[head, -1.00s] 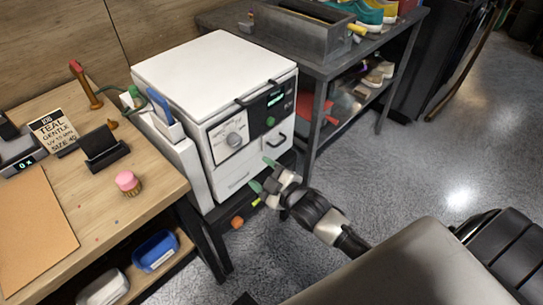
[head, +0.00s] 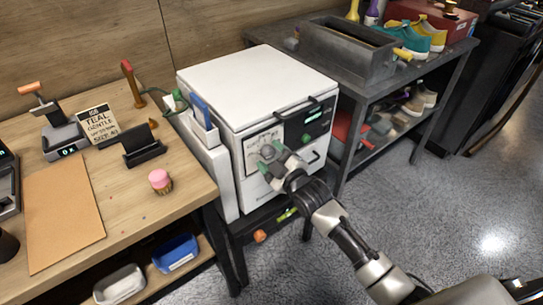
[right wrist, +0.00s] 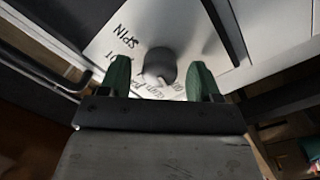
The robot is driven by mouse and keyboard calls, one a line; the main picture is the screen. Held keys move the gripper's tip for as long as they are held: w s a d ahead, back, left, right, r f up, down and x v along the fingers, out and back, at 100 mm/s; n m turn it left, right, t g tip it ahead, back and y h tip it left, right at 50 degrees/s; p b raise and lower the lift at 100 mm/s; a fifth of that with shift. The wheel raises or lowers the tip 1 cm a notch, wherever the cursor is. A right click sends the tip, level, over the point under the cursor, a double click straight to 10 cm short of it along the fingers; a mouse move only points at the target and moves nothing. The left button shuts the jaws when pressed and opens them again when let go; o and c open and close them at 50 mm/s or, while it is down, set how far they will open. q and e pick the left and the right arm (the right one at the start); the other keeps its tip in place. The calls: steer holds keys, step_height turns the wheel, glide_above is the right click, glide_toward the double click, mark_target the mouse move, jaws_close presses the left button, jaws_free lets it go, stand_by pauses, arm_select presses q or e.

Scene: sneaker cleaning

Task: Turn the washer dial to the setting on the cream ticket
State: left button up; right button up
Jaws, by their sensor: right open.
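The cream ticket (head: 100,122) stands on the wooden bench and reads TEAL, GENTLE; its smaller lines are hard to read. The white washer (head: 255,85) has a pale dial panel on its front. The grey dial (right wrist: 160,64) shows in the right wrist view, with SPIN and other partly hidden words around it. My right gripper (head: 271,160) is open at the panel, its green fingers on either side of the dial. I cannot tell whether they touch it. The dial's exact setting is unclear. My left gripper is not in view.
A dark handle (head: 299,110) and a green-lit display (head: 313,118) are on the washer's upper front. A lower drawer handle (head: 310,158) is close to my gripper. A metal shelf (head: 420,85) with shoes stands right of the washer.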

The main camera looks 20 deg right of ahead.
steer(key=shift+w, duration=0.1)
steer(key=c, duration=0.9)
steer(key=shift+r+m+p, duration=0.15)
steer(key=shift+m+p, duration=1)
steer(key=shift+m, duration=0.35)
steer(key=shift+m+p, duration=0.55)
steer(key=shift+m, duration=0.55)
steer(key=shift+m+p, duration=0.35)
steer(key=shift+m, duration=0.75)
